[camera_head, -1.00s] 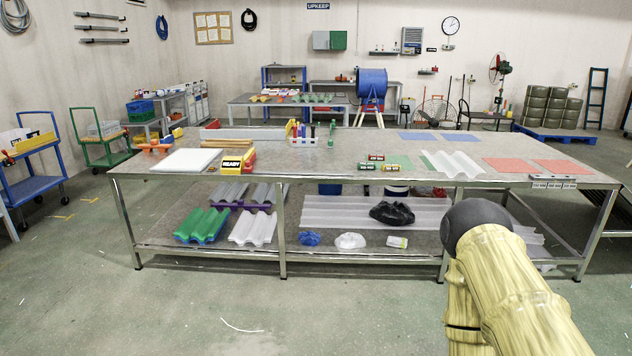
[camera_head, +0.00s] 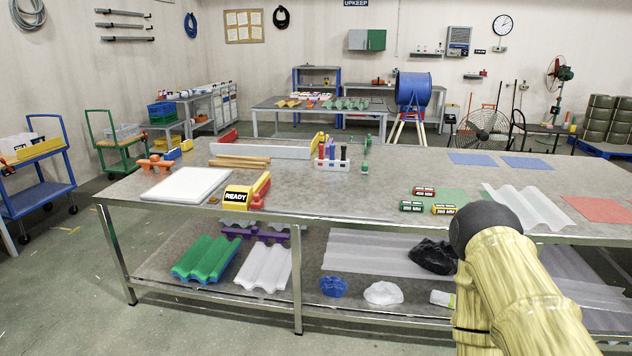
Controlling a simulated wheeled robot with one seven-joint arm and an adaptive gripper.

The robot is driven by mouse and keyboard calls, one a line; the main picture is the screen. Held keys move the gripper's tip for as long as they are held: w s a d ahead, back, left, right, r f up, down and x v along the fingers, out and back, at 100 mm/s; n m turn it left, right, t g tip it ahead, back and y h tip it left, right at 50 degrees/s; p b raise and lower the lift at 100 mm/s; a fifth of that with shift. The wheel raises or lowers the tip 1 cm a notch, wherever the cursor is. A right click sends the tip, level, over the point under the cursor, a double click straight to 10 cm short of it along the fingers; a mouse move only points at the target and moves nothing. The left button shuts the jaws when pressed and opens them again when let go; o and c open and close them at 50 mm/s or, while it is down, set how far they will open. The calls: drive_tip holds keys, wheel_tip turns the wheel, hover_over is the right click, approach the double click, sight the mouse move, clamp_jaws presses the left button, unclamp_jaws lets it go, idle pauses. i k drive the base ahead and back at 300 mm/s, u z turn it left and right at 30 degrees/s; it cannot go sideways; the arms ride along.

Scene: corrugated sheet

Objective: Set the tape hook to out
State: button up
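I cannot make out a tape hook for certain. Three small labelled blocks, one red (camera_head: 424,192), one green (camera_head: 411,206) and one yellow (camera_head: 444,209), lie on the long workbench (camera_head: 330,190); their lettering is too small to read. A yellow and red holder (camera_head: 240,197) with a READY sign stands at the bench's front edge, left of them. My gripper is not in view; only my yellow-sleeved arm with a dark rounded joint shows at the lower right, in front of the bench.
A white board (camera_head: 186,184), an orange tool (camera_head: 155,163) and a rack of coloured-handled tools (camera_head: 331,157) are on the bench. A clear corrugated sheet (camera_head: 528,206) lies at its right. The lower shelf holds a green corrugated sheet (camera_head: 206,257) and bags. Floor in front-left is clear.

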sight(257, 203)
drive_tip(key=u, duration=0.4)
drive_tip(key=i, duration=1.65)
drive_tip(key=u, duration=0.4)
